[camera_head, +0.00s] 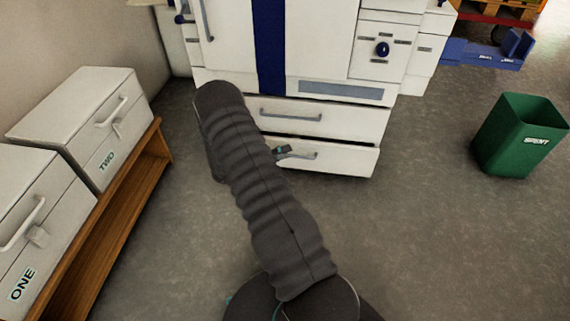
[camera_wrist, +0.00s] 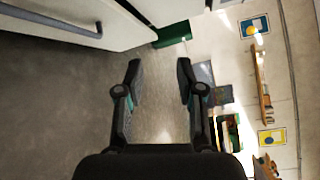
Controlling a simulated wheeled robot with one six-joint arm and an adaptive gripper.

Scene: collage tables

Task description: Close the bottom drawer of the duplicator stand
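The white duplicator stand (camera_head: 384,118) is at the top middle of the head view. Its bottom drawer (camera_head: 345,163) has a grey bar handle (camera_head: 303,155). No drawer interior shows, and I cannot tell whether the front is flush. My arm hides its left part. Most of my gripper is hidden in the head view; a small dark and teal part (camera_head: 281,152) shows by the handle's left end. In the wrist view my gripper (camera_wrist: 158,66) is open, with nothing between the fingers. A white front with a bar handle (camera_wrist: 60,21) lies at upper left there, apart from the fingers.
The upper drawer (camera_head: 345,120) looks shut. A green bin (camera_head: 505,145) stands at right. White boxes marked TWO (camera_head: 112,135) and ONE (camera_head: 45,245) sit on a wooden bench (camera_head: 125,205) at left. Floor (camera_head: 430,240) is clear right of my arm.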

